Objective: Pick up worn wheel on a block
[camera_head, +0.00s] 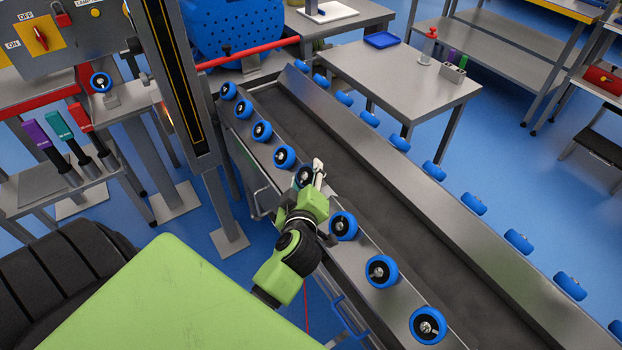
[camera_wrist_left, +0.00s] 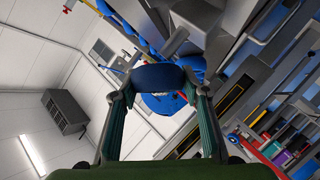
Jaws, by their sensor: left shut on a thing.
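My left gripper (camera_head: 316,178) is at the near rail of the long metal trough, in the middle of the head view. It is shut on a blue wheel (camera_head: 304,176) with a dark hub, in line with the row on that rail. In the left wrist view the wheel (camera_wrist_left: 157,77) sits between the two fingers of my left gripper (camera_wrist_left: 151,90). The fingers partly cover it in the head view, and I cannot tell whether it is worn. My right gripper is not in view.
Several blue wheels line both rails of the trough (camera_head: 420,200). A dark post (camera_head: 176,70) stands left of the row. A shelf (camera_head: 75,189) with coloured-handled tools is at the left. A steel table (camera_head: 440,92) with a blue tray (camera_head: 382,40) stands behind the trough.

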